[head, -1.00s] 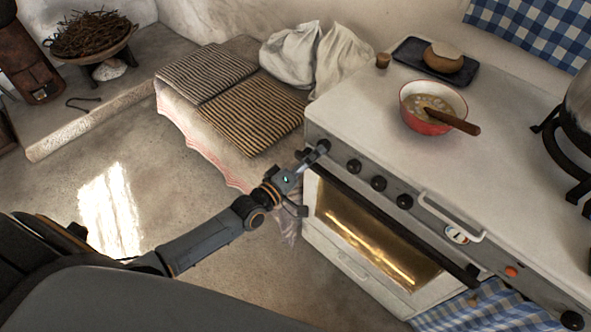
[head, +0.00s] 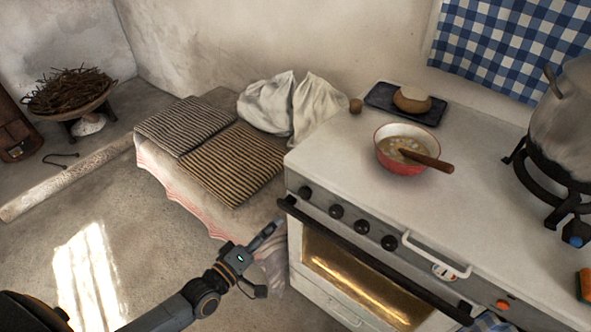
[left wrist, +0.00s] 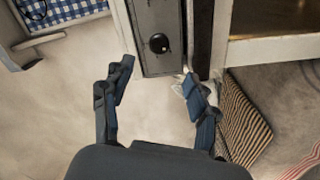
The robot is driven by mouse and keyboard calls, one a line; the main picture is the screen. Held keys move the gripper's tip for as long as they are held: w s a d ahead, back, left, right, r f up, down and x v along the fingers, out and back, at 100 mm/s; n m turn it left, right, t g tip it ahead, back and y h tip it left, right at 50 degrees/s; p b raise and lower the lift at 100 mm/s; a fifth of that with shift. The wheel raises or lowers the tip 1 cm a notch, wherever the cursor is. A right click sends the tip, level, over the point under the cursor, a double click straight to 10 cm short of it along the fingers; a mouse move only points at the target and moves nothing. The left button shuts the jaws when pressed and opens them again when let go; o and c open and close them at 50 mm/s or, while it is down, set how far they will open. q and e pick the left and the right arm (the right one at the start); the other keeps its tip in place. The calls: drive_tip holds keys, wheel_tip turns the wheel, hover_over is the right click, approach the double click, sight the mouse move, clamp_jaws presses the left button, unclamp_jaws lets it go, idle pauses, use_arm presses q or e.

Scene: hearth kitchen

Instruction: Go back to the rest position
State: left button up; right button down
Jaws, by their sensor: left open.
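My left gripper (head: 262,262) is in front of the stove's left front corner in the head view, low beside the oven door. In the left wrist view my left gripper (left wrist: 158,95) has its two fingers spread apart with nothing between them. Beyond the fingertips is the stove front with a dark knob (left wrist: 159,43). The white stove (head: 330,160) has a row of dark knobs and an oven door with a glowing window (head: 355,285). My right gripper does not show in either view.
On the stove stand a red bowl (head: 392,166) with a wooden spoon, a dark tray (head: 378,97) with a round loaf, and a large pot (head: 565,125) on a burner stand. A bench with striped cushions (head: 232,165) is left of the stove.

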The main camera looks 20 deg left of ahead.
use_arm(q)
drive_tip(key=s+a+f+m+g+y, duration=0.15)
drive_tip(key=s+f, duration=0.25)
drive_tip(key=f, duration=0.6)
drive_tip(key=s+a+f+m+g+y, duration=0.1)
drive_tip(key=s+a+f+m+g, duration=0.15)
drive_tip(key=f, duration=0.65)
drive_tip(key=s+a+f+m+g+y, duration=0.1)
drive_tip(key=s+f+g+y, duration=0.3)
drive_tip(key=f, duration=0.6)
drive_tip(key=s+f+m+g, duration=0.2)
drive_tip(key=s+f, duration=0.3)
drive_tip(key=s, duration=0.4)
drive_tip(key=s+d+f+m+g, duration=0.1)
drive_tip(key=s+f, duration=0.4)
drive_tip(key=s, duration=0.5)
drive_tip(key=s+d+f+m+g, duration=0.1)
drive_tip(key=s+f+m+g, duration=0.2)
drive_tip(key=s, duration=0.6)
wheel_tip(320, 180, down, 3)
drive_tip(key=shift+s+d+r+m+g, duration=0.2)
drive_tip(key=shift+s+d+m+g, duration=0.15)
drive_tip(key=shift+g, duration=0.65)
